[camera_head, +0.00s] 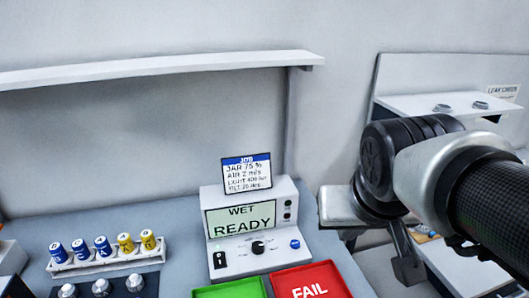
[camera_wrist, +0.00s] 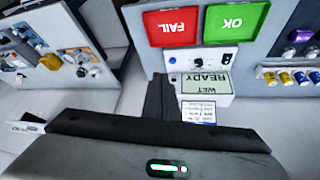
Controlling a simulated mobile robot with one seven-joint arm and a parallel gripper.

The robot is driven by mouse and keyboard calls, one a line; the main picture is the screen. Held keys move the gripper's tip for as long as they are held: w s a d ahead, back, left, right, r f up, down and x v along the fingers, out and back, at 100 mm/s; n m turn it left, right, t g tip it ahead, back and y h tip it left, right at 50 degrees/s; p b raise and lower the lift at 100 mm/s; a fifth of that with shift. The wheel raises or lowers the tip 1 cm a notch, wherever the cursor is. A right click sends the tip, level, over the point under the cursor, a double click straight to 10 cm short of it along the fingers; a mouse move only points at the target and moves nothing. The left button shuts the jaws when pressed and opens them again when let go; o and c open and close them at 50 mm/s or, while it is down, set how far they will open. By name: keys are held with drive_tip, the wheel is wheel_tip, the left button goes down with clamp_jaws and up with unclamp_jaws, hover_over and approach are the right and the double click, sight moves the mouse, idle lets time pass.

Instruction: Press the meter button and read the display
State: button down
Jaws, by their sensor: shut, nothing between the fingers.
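The meter (camera_head: 255,252) is a white box on the bench with a display (camera_head: 241,217) reading "WET" and "READY". Its front has a black knob (camera_head: 258,247), a blue round button (camera_head: 295,244) and a black switch (camera_head: 219,260). A job card (camera_head: 247,173) stands at its top; I read "JAR 75 %", the rest is small. The meter shows upside down in the wrist view (camera_wrist: 228,62). My gripper (camera_head: 410,270) is shut and empty, to the right of the meter and apart from it. It also shows in the wrist view (camera_wrist: 160,84).
A green tray (camera_head: 230,289) and a red FAIL tray (camera_head: 310,282) lie in front of the meter. A rack (camera_head: 110,262) with blue and yellow capped vials stands left. A shelf (camera_head: 150,66) hangs above. A leak check station (camera_head: 450,103) is at the right.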

drive_tip(key=w+d+f+m+t+h+b, duration=0.1)
drive_tip(key=w+d+f+b, duration=0.2)
drive_tip(key=w, duration=0.5)
drive_tip(key=w+d+f+m+t+h+b, duration=0.1)
drive_tip(key=w+d+f+m, duration=0.2)
drive_tip(key=w, duration=0.5)
drive_tip(key=w+a+f+y+b, duration=0.1)
drive_tip(key=w+a+f+y, duration=0.2)
drive_tip(key=f, duration=0.4)
drive_tip(key=w+a+f+t+y+b, duration=0.1)
drive_tip(key=w+a+f+y+b, duration=0.1)
drive_tip(key=w+a+f, duration=0.3)
wheel_tip(320, 180, down, 3)
drive_tip(key=shift+w+a+f+m+y, duration=0.15)
drive_tip(key=shift+w+m+y, duration=0.2)
drive_tip(key=shift+w, duration=0.85)
drive_tip(key=shift+f, duration=0.1)
drive_tip(key=b, duration=0.9)
hover_over(297, 246)
wheel_tip(297, 246, down, 8)
drive_tip(key=shift+r, duration=0.2)
drive_tip(key=shift+w+f, duration=0.1)
drive_tip(key=shift+f, duration=0.4)
drive_tip(key=shift+f+b, duration=0.15)
drive_tip(key=shift+b, duration=0.15)
